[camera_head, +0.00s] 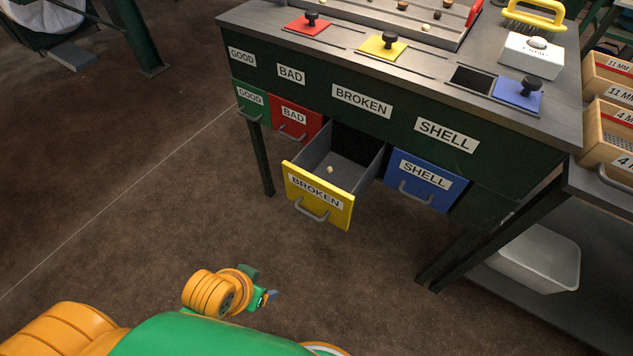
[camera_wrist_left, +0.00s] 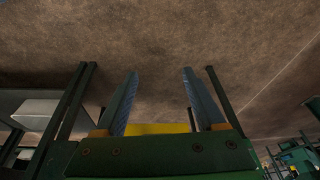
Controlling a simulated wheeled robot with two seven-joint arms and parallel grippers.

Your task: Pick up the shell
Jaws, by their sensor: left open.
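A small pale piece (camera_head: 330,169), possibly the shell, lies on the floor of the open yellow BROKEN drawer (camera_head: 318,200). Several small brown and pale pieces lie in the sorting tray (camera_head: 458,40) on the bench top; I cannot tell whether any is a shell. My left gripper (camera_head: 268,295) is below and left of the drawer in the head view, well apart from it. In the left wrist view, its two fingers (camera_wrist_left: 160,72) are spread, with nothing between the tips. My right gripper is not in view.
The green GOOD, red BAD and blue SHELL (camera_head: 420,182) drawers are closed. The bench (camera_head: 390,105) has lids with black knobs and one open slot (camera_head: 473,79). A white bin (camera_head: 540,258) sits low at right. Open floor (camera_head: 130,190) lies at left.

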